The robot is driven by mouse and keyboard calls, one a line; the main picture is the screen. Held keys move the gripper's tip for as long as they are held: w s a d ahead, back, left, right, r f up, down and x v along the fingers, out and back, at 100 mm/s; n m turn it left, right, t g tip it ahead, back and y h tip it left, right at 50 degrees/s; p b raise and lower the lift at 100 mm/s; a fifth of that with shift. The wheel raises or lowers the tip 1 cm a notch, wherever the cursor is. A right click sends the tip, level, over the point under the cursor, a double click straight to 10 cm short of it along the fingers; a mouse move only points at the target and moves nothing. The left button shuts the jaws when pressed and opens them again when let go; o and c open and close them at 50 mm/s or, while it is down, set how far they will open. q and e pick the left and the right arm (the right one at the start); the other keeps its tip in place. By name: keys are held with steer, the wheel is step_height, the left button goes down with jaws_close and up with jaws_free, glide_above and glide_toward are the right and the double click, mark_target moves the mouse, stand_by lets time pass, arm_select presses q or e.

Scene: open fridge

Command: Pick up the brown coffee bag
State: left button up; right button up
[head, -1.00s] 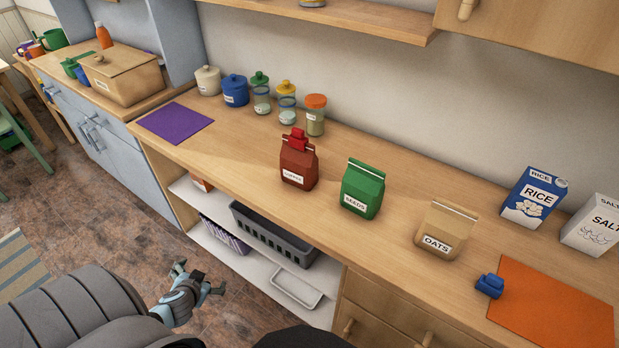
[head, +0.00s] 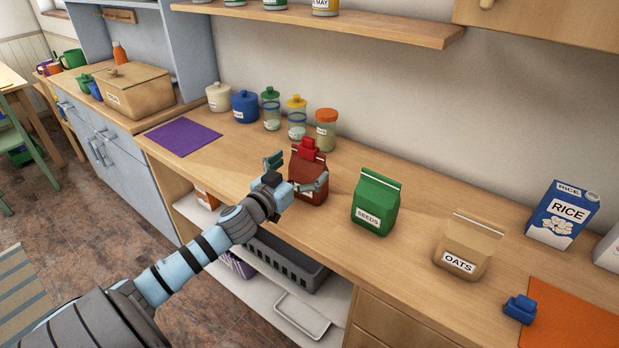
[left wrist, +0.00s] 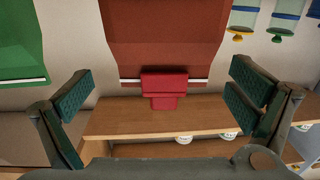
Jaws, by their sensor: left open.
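The brown coffee bag (head: 309,180) stands upright on the counter with a red clip (head: 307,148) on its top. My left gripper (head: 297,172) is open in front of the bag and hides part of its front. In the left wrist view the bag (left wrist: 165,35) appears upside down, with its red clip (left wrist: 164,88) between the two spread fingers of the gripper (left wrist: 160,95). A gap shows between each finger and the bag. My right gripper is not in view.
A green seeds bag (head: 376,204) stands to the right of the coffee bag, then a tan oats bag (head: 466,247). Several jars (head: 271,110) stand behind it to the left. A purple mat (head: 183,137) lies at the left. A wall shelf (head: 330,24) hangs above.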

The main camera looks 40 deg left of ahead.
mark_target(306, 159)
arm_select(q)
steer(key=w, duration=0.4)
steer(key=shift+a+r, duration=0.25)
steer(key=shift+a, duration=0.15)
steer(key=c, duration=1.6)
